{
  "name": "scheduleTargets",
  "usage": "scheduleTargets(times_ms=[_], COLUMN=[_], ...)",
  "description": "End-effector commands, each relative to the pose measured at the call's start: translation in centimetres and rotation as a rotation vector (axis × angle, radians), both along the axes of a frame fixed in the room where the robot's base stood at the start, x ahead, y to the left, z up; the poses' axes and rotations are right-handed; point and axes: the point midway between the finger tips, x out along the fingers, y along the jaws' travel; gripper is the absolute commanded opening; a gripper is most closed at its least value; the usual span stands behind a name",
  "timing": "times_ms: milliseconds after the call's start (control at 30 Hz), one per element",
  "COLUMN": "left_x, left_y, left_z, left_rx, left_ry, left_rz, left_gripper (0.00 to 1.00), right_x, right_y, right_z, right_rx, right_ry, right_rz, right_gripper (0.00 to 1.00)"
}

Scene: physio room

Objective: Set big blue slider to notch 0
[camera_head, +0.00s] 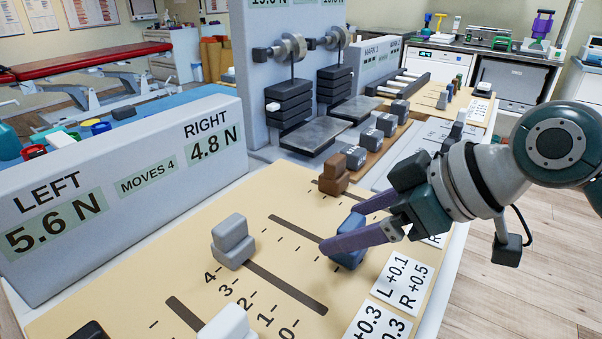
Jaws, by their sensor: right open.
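The big blue slider (349,258) sits at the right-hand, near-card end of its dark slot (293,228) on the beige board. On the labelled scale in front, 0 lies toward that same end and 4 toward the display. No numbers are readable beside the blue slider's own slot. My right gripper (339,229) is open around the blue slider. One purple finger crosses in front of it and hides part of it; the other lies behind. Whether the fingers touch it, I cannot tell. My left gripper is not in view.
A grey slider (232,243) stands by the 4 end of its slot. A white slider (228,323) is at the bottom, a brown one (333,174) behind. The display (120,189) reads LEFT 5.6 N, RIGHT 4.8 N, MOVES 4. Label cards (403,279) lie at right.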

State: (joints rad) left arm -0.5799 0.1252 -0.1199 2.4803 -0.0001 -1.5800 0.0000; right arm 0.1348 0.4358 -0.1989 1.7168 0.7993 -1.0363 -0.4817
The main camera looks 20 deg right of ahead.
Motion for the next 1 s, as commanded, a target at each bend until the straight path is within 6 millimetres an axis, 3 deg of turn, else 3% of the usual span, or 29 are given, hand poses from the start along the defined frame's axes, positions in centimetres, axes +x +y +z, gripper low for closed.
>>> scheduleTargets(times_ms=[500, 1000], left_x=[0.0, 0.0], left_y=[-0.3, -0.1], left_z=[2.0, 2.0], left_rx=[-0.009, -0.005], left_ry=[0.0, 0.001], left_rz=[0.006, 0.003], left_gripper=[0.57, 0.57], right_x=[-4.8, -5.5], right_y=[-3.8, -4.3], right_z=[6.1, 7.0], right_rx=[-0.004, 0.0], right_ry=[0.001, 0.0], right_rz=[-0.001, 0.0], right_gripper=[0.85, 0.85])
